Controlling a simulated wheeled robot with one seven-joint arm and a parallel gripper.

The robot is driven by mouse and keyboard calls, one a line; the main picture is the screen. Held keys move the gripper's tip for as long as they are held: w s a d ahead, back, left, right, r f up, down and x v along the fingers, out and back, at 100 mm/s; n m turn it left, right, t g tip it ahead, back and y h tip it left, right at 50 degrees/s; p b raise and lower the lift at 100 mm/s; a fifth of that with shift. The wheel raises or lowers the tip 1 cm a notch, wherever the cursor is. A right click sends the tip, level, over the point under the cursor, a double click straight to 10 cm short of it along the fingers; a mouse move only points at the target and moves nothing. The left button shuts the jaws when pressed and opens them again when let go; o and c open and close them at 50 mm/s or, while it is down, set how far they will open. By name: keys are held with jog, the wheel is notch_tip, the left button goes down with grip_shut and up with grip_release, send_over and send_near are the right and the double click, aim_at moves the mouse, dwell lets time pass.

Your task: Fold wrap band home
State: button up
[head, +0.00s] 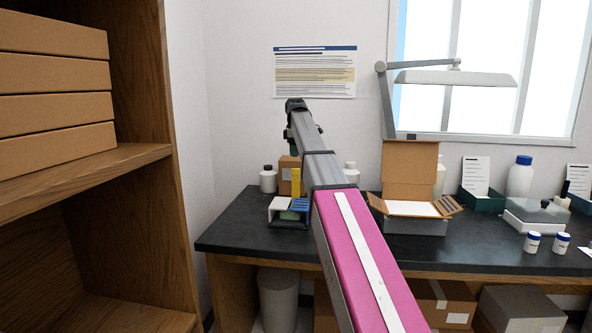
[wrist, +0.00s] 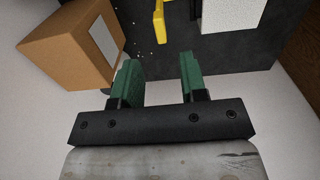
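A yellow upright strip (head: 296,182), which may be the wrap band, stands at the left end of the dark bench in the head view. A white piece (head: 281,204) and a blue piece (head: 300,205) sit below it. In the wrist view a yellow bent piece (wrist: 159,22) shows at the top, beyond the fingertips.
A cardboard box (wrist: 65,45) stands close left of my fingers in the wrist view; small white specks lie on the bench near it. In the head view an open carton (head: 410,170), bottles (head: 520,177) and a lamp (head: 455,78) are right of my arm. A wooden shelf (head: 95,165) fills the left.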

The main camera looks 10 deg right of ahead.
aim_at(296, 169)
notch_tip(296, 169, down, 8)
jog(key=shift+w+f, duration=0.1)
dwell(0.4)
grip_shut()
